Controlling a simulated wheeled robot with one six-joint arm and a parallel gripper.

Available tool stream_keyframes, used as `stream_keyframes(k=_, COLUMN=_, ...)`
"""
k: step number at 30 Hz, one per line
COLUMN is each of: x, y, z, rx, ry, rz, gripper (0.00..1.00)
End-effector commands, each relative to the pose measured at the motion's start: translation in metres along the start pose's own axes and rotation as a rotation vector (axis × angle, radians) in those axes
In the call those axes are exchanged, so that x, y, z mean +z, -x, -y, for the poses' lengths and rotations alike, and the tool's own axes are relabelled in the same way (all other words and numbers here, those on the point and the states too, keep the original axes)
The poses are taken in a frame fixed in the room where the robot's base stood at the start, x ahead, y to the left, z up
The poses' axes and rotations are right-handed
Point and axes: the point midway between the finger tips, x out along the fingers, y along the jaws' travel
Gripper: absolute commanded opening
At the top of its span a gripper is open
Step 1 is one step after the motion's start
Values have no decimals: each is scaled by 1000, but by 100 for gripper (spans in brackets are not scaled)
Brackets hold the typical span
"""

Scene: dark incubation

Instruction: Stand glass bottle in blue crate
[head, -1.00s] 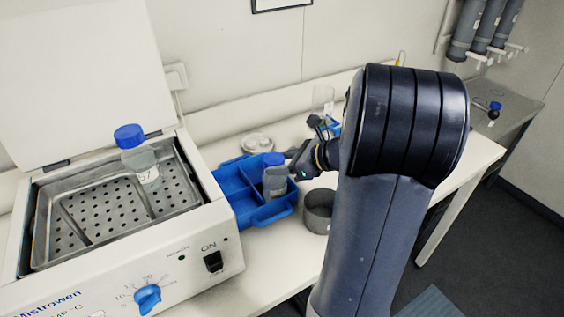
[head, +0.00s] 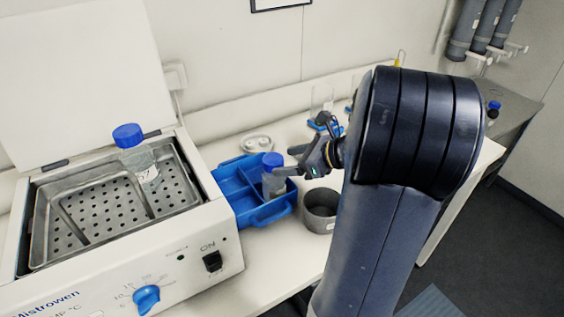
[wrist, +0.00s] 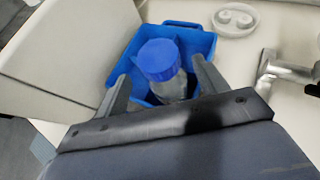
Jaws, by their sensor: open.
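A glass bottle (head: 273,182) with a blue cap stands upright in a right-hand compartment of the blue crate (head: 262,217). My gripper (head: 287,162) is open just right of this bottle in the head view. In the wrist view the bottle's blue cap (wrist: 158,57) shows between the two spread fingers of my gripper (wrist: 161,70), with gaps on both sides. The bottle's lower part is hidden by the crate wall. A second blue-capped glass bottle (head: 142,167) with a label stands in the steel water bath at the left.
The water bath (head: 225,235) with its lid up stands directly left of the crate. A grey round pot (head: 320,212) stands right of the crate. A white dish (head: 257,143) lies behind it, and small blue-based items stand farther back. The bench front is clear.

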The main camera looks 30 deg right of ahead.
Motion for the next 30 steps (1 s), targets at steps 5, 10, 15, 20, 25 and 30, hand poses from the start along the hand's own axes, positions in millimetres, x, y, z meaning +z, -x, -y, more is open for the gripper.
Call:
stream_keyframes(k=5, x=-1, y=41, z=1, rx=-7, ry=1, rz=0, gripper=69)
stream_keyframes(k=10, x=-1, y=71, z=1, rx=-5, ry=1, rz=-1, gripper=69)
stream_keyframes(k=15, x=-1, y=88, z=0, rx=-2, ry=1, rz=0, gripper=69)
stream_keyframes(k=20, x=0, y=93, z=0, rx=1, ry=1, rz=-1, gripper=69)
stream_keyframes(k=25, x=0, y=93, z=0, rx=1, ry=1, rz=-1, gripper=69)
stream_keyframes(k=30, x=0, y=92, z=0, rx=1, ry=1, rz=0, gripper=69)
